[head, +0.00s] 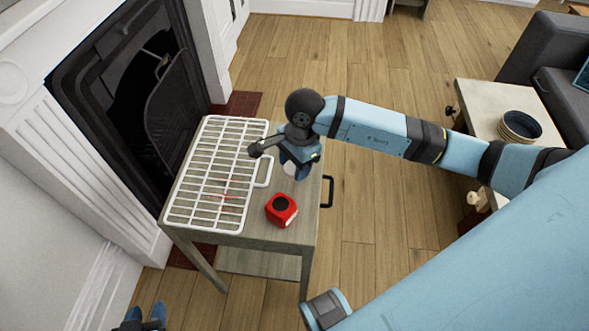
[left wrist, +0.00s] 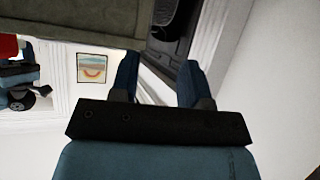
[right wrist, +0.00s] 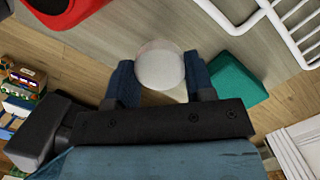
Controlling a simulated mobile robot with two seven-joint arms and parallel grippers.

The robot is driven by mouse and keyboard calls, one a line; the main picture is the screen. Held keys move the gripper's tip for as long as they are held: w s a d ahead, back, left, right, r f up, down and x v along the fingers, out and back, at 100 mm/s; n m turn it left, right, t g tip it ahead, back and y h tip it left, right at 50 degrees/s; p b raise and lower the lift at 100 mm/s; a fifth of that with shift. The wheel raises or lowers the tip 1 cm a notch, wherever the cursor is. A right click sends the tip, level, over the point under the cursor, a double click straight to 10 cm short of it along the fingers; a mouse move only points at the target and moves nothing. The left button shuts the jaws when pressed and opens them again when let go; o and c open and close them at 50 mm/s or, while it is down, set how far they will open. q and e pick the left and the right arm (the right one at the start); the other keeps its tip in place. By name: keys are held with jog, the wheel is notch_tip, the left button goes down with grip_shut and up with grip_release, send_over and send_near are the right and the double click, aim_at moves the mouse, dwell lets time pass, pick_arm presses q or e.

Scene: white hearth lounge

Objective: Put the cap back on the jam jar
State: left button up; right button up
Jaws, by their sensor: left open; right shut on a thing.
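My right gripper (head: 296,160) is over the right side of the small grey table (head: 255,235). It is shut on a pale, round, partly see-through thing (right wrist: 161,68), which shows between its fingers (right wrist: 161,85) in the right wrist view. I cannot tell whether this is the cap or the jam jar. The thing also shows as a whitish patch (head: 290,168) below the gripper in the head view. My left gripper (head: 143,322) is open and empty, low at the bottom left, away from the table; its fingers (left wrist: 157,78) show apart in the left wrist view.
A white wire rack (head: 215,180) covers the table's left side. A teal block (right wrist: 238,82) is beside the right gripper. The fireplace (head: 130,100) is at the left. Bare tabletop is narrow.

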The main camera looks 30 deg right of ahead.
aim_at(294, 167)
pick_arm(q)
jog(key=shift+s+a+p, duration=0.15)
jog(key=shift+p, duration=0.65)
pick_arm(e)
notch_tip(294, 167, up, 16)
jog(key=shift+r, duration=0.25)
